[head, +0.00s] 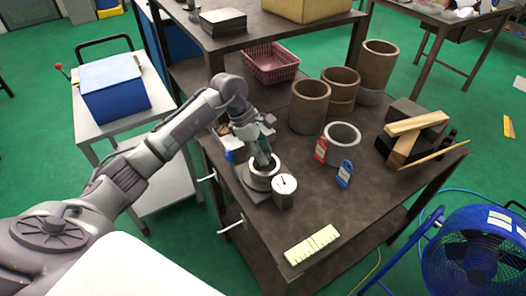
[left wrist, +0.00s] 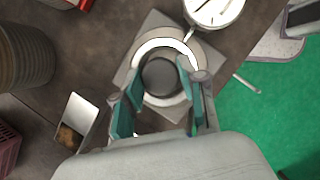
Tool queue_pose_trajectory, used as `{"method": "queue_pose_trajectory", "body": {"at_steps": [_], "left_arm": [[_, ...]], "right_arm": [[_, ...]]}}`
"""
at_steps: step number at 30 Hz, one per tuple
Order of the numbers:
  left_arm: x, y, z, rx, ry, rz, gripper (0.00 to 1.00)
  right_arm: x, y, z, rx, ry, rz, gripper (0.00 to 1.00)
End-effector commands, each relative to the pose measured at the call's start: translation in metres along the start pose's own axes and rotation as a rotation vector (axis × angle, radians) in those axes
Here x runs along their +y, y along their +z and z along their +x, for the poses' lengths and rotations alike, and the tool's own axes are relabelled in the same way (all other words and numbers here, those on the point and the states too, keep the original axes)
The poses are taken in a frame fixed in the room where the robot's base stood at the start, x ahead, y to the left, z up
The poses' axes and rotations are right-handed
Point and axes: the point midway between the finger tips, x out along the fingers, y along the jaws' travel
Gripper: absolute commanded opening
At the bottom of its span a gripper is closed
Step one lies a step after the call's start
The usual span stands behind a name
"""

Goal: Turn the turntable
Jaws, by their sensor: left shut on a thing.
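The turntable is a pale metal ring on a square grey plate (left wrist: 122,77), with a dark round hub (left wrist: 160,77) inside it. In the head view the turntable (head: 249,184) sits near the left front edge of the dark table. My left gripper (head: 262,163) points down into it from above. In the left wrist view the left gripper (left wrist: 159,76) has its teal-padded fingers on either side of the hub, shut on it. The fingers hide part of the ring's near side. My right gripper is not in view.
A round white-faced dial (head: 285,186) stands right beside the turntable. A yellow-green ruled strip (head: 312,244) lies near the front. The table between is clear.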

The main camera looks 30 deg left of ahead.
Motion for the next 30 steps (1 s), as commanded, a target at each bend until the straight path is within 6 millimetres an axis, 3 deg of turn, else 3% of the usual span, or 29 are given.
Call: {"method": "queue_pose_trajectory", "body": {"at_steps": [30], "left_arm": [[-0.003, 0.001, 0.002, -0.001, 0.320, -0.765, 0.06]], "right_arm": [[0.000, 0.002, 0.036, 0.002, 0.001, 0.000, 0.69]]}}
